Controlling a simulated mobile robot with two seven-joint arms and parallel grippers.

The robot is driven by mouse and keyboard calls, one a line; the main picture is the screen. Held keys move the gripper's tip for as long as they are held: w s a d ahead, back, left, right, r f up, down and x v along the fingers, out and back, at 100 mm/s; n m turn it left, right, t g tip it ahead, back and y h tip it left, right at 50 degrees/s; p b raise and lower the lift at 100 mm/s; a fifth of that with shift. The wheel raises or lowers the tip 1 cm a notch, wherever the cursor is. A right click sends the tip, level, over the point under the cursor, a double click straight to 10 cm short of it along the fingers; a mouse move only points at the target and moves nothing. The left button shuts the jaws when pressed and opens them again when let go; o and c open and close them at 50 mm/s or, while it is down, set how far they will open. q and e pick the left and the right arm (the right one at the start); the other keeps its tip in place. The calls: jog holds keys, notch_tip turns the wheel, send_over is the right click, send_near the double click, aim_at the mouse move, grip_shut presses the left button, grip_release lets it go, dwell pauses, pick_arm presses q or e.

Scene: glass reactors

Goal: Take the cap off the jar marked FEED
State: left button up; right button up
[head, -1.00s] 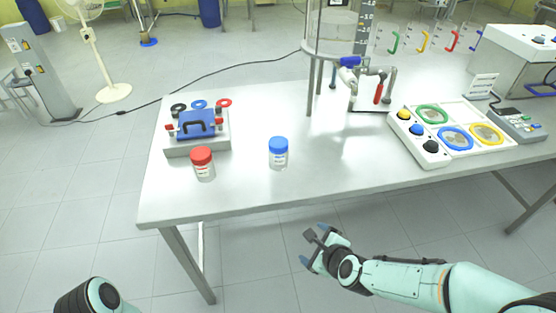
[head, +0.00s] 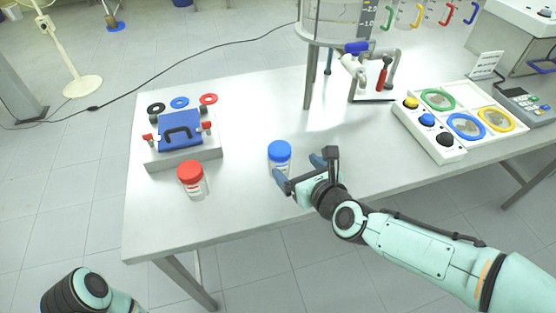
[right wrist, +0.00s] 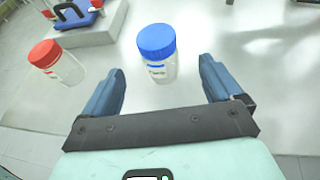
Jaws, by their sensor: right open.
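A clear jar with a blue cap (head: 279,151) stands upright near the front edge of the table. It also shows in the right wrist view (right wrist: 157,52), with a label too small to read surely. A second jar with a red cap (head: 191,180) stands to its left, and it shows in the right wrist view (right wrist: 57,62). Both caps are on. My right gripper (head: 300,171) is open and empty, just right and in front of the blue-capped jar. In the right wrist view that jar lies ahead, between the directions of the two fingers. My left gripper is out of view.
A grey block with a blue clamp (head: 181,130) and coloured rings sits at the table's left. A glass reactor (head: 336,20) with a valve and red handle stands at the back. A white panel (head: 455,120) with coloured rings is at right. The table (head: 250,215) front is clear.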

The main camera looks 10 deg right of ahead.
aim_at(286, 158)
jog(key=x, duration=0.4)
jog(key=shift+w+f, duration=0.1)
jog(key=shift+w, duration=0.1)
jog(key=shift+a+p+x, duration=0.2)
jog(key=shift+p+x, duration=0.3)
jog(key=shift+x, duration=2.1)
jog(key=c, duration=1.1)
